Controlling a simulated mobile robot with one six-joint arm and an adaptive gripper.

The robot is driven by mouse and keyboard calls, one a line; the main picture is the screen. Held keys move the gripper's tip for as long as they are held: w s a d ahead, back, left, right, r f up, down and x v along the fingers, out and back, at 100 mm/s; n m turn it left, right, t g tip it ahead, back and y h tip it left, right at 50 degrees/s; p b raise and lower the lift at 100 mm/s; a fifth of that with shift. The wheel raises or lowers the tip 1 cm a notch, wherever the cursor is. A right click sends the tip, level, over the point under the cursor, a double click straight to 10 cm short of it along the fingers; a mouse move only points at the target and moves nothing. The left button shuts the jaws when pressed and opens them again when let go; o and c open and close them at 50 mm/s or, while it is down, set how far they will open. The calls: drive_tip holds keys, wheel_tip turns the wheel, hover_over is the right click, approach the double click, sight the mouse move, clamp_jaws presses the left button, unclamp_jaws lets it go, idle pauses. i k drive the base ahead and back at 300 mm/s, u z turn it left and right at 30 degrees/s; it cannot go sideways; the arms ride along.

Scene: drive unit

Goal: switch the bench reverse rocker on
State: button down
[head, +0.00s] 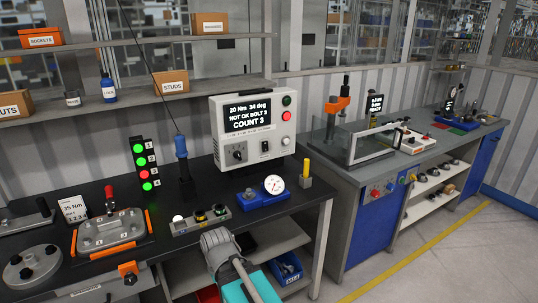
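The bench controller (253,128) is a light grey box standing at the back of the dark bench. Its screen reads 20 Nm 34 deg, NOT OK BOLT 3, COUNT 3. A small dark rocker switch (264,146) sits on its lower front panel, between a black rotary knob (238,153) and another small fitting (285,141). The rocker's label and which side is pressed are too small to tell. Part of my arm shows at the bottom middle, in front of the bench and well below the controller. No gripper fingers can be made out.
A blue-handled tool (182,155) stands left of the controller, with a cable above it. A dial gauge (273,185) on a blue base and a button strip (201,219) lie in front. A light stack (145,163) shows green and red lamps. Open floor (440,255) lies right.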

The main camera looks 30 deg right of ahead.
sight(265, 143)
drive_tip(key=k, duration=1.15)
drive_tip(key=z, duration=0.45)
drive_tip(key=i, duration=0.95)
drive_tip(key=z, duration=0.45)
drive_tip(key=i, duration=0.65)
drive_tip(key=u, duration=0.25)
